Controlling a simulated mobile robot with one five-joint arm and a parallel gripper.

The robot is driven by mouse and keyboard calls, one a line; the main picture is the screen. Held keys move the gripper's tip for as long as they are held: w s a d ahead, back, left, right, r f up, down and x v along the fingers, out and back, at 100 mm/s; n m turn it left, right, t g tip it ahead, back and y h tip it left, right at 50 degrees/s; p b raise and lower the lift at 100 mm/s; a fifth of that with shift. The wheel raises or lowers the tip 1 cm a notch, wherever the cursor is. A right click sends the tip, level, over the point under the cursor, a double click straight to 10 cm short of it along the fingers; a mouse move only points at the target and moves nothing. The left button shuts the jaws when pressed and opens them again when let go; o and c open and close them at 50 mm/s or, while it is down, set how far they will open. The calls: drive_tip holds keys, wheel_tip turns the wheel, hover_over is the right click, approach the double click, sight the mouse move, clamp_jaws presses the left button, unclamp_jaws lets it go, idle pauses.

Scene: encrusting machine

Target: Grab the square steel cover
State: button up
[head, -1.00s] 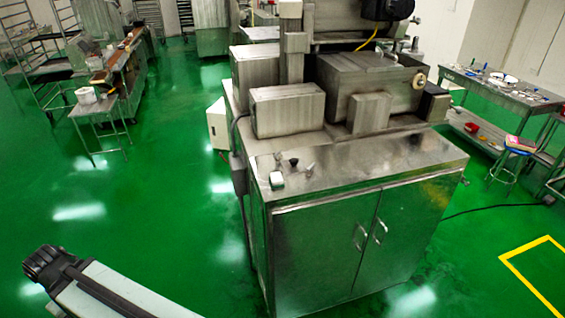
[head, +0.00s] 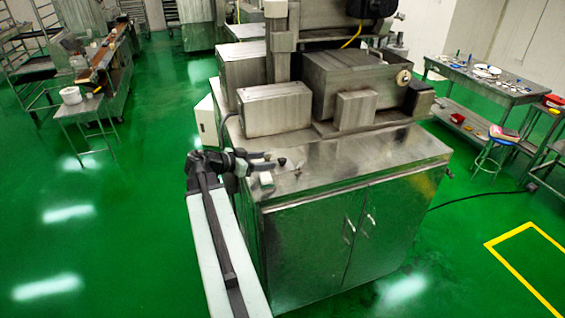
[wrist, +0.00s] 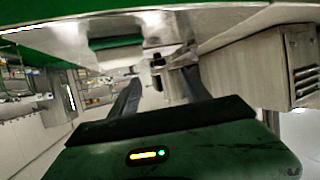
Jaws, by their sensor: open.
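A small pale, blocky metal piece (head: 266,178), likely the square steel cover, lies near the front left corner of the steel cabinet top (head: 350,165). My gripper (head: 268,160) is at that corner, just behind and beside the piece in the picture. In the wrist view my gripper (wrist: 160,80) has its two dark fingers apart, with nothing clearly held between them. Small metal parts appear beyond the fingertips there, too blurred to name. Whether a finger touches the piece cannot be told.
A small dark knob-like part (head: 282,162) and a thin metal part (head: 299,168) stand close to my gripper. A steel box (head: 275,109) and a larger steel housing (head: 345,75) rise behind. The cabinet top to the right is clear.

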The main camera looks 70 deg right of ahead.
sight(279, 160)
drive_tip(key=b+x, duration=0.1)
drive_tip(key=x, duration=0.3)
drive_tip(key=b+x, duration=0.2)
drive_tip(key=x, duration=0.2)
drive_tip(key=shift+f, duration=0.25)
drive_tip(key=shift+a+r, duration=0.1)
clamp_jaws()
